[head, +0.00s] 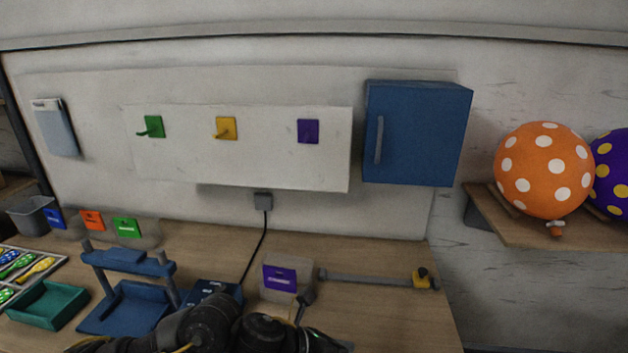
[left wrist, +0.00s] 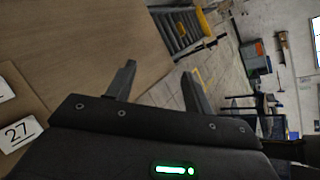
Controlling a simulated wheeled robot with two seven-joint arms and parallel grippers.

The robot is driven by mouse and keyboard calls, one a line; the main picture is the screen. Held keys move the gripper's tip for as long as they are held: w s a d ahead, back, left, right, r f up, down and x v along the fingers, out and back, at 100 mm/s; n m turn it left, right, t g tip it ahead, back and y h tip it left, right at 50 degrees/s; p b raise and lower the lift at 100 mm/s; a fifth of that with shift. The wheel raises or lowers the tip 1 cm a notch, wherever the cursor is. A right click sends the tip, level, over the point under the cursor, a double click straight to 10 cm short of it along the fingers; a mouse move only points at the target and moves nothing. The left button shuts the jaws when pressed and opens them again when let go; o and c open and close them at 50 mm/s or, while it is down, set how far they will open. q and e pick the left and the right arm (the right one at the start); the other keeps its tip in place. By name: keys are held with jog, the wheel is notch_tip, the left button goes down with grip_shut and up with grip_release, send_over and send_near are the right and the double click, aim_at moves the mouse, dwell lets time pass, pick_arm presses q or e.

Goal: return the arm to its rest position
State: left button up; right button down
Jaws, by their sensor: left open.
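My left arm (head: 210,325) comes in at the bottom of the head view, in front of the workbench. Its fingers cannot be made out clearly there. In the left wrist view my left gripper (left wrist: 160,82) is open, with its two fingers apart and nothing between them. It is beside a wooden surface (left wrist: 90,45), with open floor beyond. My right gripper is not in view.
The bench (head: 390,315) holds a blue press (head: 130,300), a green tray (head: 48,305), a purple-labelled bin (head: 280,277) and a grey bar (head: 370,280). A blue cabinet (head: 415,135) hangs above. Balloons, including an orange one (head: 543,170), rest on the right shelf (head: 520,230).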

pick_arm(q)
jog(key=s+a+f+n+t+y, duration=0.1)
jog(key=a+f+n+t+y, duration=0.25)
jog(key=a+n, duration=0.8)
jog(key=s+a+f+n+t+y, duration=0.25)
jog(key=a+f+n, duration=0.25)
jog(key=n, duration=1.3)
jog(key=s+a+f+n+g+y, duration=0.3)
jog(key=s+a+f+n, duration=0.25)
jog(key=s+a, duration=0.25)
jog(key=s+a+f+n+g+y, duration=0.2)
jog(key=s+a+f+n+g, duration=0.15)
jog(key=s+a+n, duration=0.45)
notch_tip(320, 180, down, 34)
jog(key=s+m+b, duration=0.1)
jog(key=s+b, duration=0.2)
jog(key=b, duration=0.3)
jog(key=s+a+f+g+b, duration=0.1)
jog(key=s+f+b, duration=0.3)
jog(key=s+f, duration=1.1)
notch_tip(320, 180, down, 3)
jog(key=shift+a+f+g+y, duration=0.15)
jog(key=shift+a+g+y, duration=0.2)
jog(key=shift+a, duration=0.15)
